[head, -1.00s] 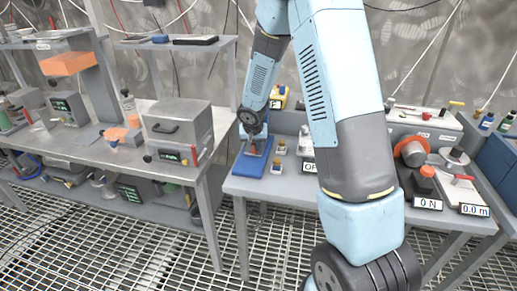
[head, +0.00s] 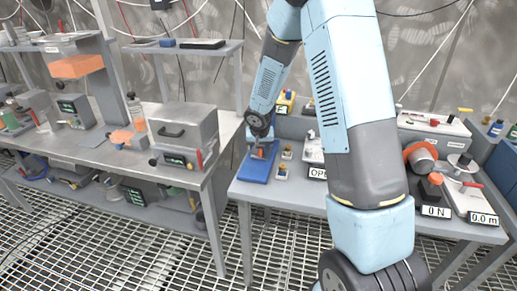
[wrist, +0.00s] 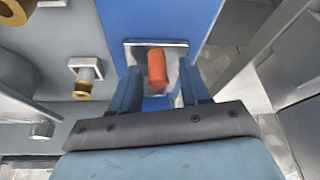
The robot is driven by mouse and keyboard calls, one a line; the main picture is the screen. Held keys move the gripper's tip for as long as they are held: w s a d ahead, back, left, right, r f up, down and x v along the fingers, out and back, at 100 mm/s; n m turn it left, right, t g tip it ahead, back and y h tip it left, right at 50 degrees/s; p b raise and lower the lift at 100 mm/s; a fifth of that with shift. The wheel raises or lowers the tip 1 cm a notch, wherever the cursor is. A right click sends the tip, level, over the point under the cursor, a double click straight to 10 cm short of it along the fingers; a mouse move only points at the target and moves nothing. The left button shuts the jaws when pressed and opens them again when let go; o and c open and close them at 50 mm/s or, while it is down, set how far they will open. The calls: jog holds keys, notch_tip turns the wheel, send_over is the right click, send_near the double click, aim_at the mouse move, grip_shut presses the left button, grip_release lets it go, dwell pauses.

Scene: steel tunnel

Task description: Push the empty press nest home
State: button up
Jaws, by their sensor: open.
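A blue press base (head: 257,170) lies at the left end of the right-hand table. It also fills the top middle of the wrist view (wrist: 165,18). A metal plate, seemingly the nest (wrist: 133,52), lies on it with an upright orange-red peg (wrist: 157,70). The peg shows small in the head view (head: 261,153). My gripper (wrist: 159,84) is open over the base, one dark blue finger on each side of the peg, with gaps visible. Whether the fingers touch the plate, and how far in the nest sits, I cannot tell. In the head view my wrist partly hides the base.
Two small brass-topped pieces (head: 287,152) (head: 282,172) stand just right of the base. An instrument with an "OP" label (head: 317,172) is further right. A left bench with a grey metal box (head: 180,130) stands close by, across a narrow gap.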

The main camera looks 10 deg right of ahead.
jog(key=v, duration=1.3)
jog(key=shift+r, duration=0.3)
jog(key=shift+s, duration=0.1)
jog(key=s+d+r+n, duration=0.1)
jog(key=s+d+r, duration=0.2)
jog(key=s+r, duration=0.6)
jog(key=s+d+r, duration=0.4)
jog(key=s+r, duration=0.3)
jog(key=s, duration=0.5)
jog(key=s+r+n+t+y, duration=0.1)
jog(key=s+r, duration=0.1)
jog(key=s, duration=0.8)
jog(key=shift+s, duration=0.15)
jog(key=shift+a+r, duration=0.1)
